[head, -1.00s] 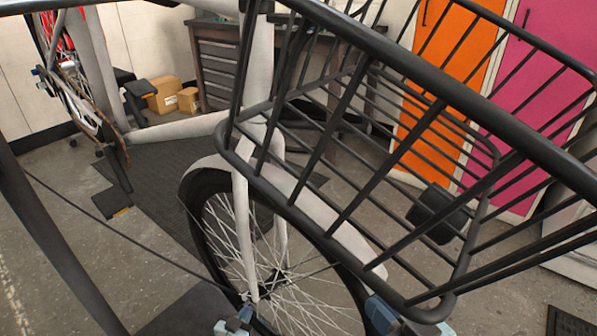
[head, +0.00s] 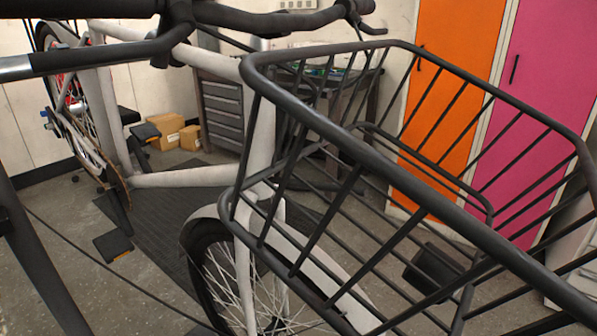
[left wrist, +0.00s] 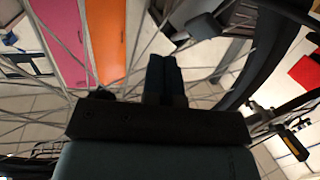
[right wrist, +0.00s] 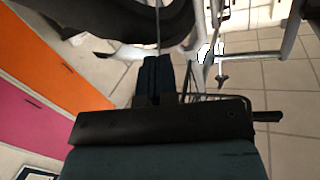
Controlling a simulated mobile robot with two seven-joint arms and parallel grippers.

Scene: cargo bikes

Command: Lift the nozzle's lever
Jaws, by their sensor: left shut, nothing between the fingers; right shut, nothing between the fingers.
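I cannot make out a nozzle or its lever in any view. The head view shows a pale cargo bike with a front wheel (head: 215,270). My left gripper (left wrist: 166,62) shows in the left wrist view with its dark fingers together and nothing held. Thin wheel spokes (left wrist: 60,45) spread around it; I cannot tell if it touches them. My right gripper (right wrist: 158,64) shows in the right wrist view, fingers together and empty, below a dark curved part that I cannot identify. Neither gripper shows in the head view now.
A black wire basket (head: 300,115) fills the right of the head view. A dark handlebar (head: 265,22) crosses the top. Behind stand a grey drawer unit (head: 222,115), cardboard boxes (head: 167,130), an orange locker (head: 455,60) and a pink locker (head: 545,100). Some floor at left is clear.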

